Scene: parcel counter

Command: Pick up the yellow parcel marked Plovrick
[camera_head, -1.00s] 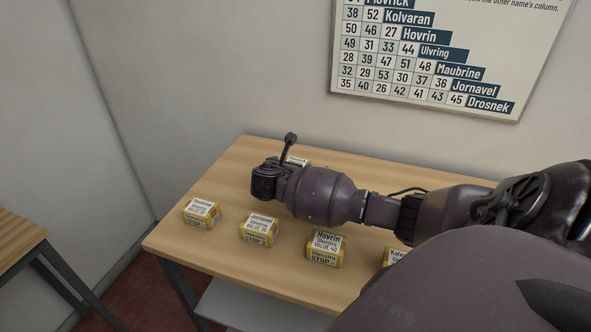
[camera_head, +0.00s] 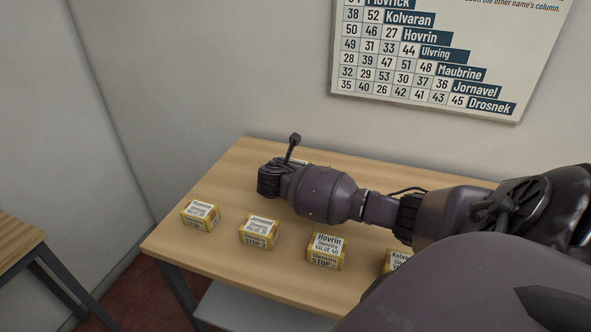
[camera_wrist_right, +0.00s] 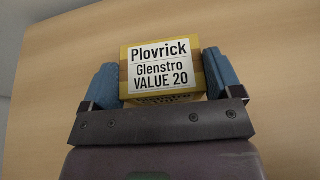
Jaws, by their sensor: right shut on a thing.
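The yellow parcel marked Plovrick (camera_wrist_right: 163,68) fills the middle of the right wrist view, its white label reading Glenstro, VALUE 20. My right gripper (camera_wrist_right: 160,72) has a blue finger on each side of it and is shut on it. The wooden table top lies behind; I cannot tell whether the parcel is clear of it. In the head view my right arm reaches in from the right over the table, and its wrist hides the fingers and the held parcel. My left gripper is not in view.
On the table (camera_head: 220,180), a row of yellow parcels stands along the front: one at the left (camera_head: 200,216), one beside it (camera_head: 259,232), the Hovrin parcel (camera_head: 326,251) and one partly hidden (camera_head: 391,261). A name-and-number chart (camera_head: 420,60) hangs on the wall.

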